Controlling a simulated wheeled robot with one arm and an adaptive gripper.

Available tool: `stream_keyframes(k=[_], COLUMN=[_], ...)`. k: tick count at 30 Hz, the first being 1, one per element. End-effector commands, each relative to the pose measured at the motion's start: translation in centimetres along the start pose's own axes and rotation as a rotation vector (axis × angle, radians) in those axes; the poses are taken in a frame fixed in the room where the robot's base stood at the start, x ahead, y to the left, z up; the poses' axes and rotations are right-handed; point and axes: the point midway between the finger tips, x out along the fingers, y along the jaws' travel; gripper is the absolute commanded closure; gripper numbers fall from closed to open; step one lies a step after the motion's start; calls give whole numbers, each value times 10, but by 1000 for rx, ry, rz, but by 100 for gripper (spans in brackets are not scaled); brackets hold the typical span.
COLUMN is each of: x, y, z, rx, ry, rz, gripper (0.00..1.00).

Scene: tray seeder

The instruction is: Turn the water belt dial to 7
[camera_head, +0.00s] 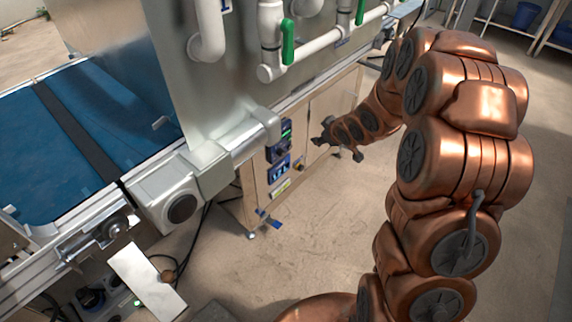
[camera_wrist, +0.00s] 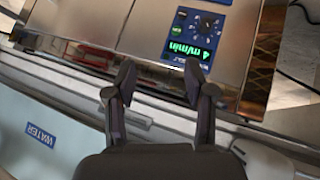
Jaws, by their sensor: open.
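The water belt dial appears to be the small dark round knob (camera_wrist: 207,23) on a blue panel with a green "m/min" display (camera_wrist: 189,51) in the wrist view. The numbers around it are too small to read. In the head view the panel with a green display (camera_head: 286,131) is on the front of the metal cabinet. My gripper (camera_wrist: 160,82) is open and empty, its fingers pointing toward the cabinet, apart from the knob, which lies beyond the right fingertip. In the head view my gripper (camera_head: 337,146) is to the right of the panel.
A lower blue panel with buttons (camera_head: 279,169) sits under the dial's panel. A light surface with a WATER label (camera_wrist: 40,134) is at the wrist view's lower left. White pipes with green handles (camera_head: 288,42) run above the cabinet.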

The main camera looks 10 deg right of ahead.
Motion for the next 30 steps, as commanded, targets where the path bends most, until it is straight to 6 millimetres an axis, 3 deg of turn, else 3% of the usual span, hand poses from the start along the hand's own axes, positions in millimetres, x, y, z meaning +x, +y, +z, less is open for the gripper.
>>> stream_keyframes(k=[1, 6, 15, 24, 30], x=[25, 74, 134, 147, 146], y=[-8, -23, -61, -88, -92], z=[13, 20, 42, 61, 62], rx=[-8, -41, -38, 20, 35], ry=[39, 216, 540, 800, 859], rz=[-14, -46, -98, -116, -116], gripper=[46, 46, 46, 46, 46])
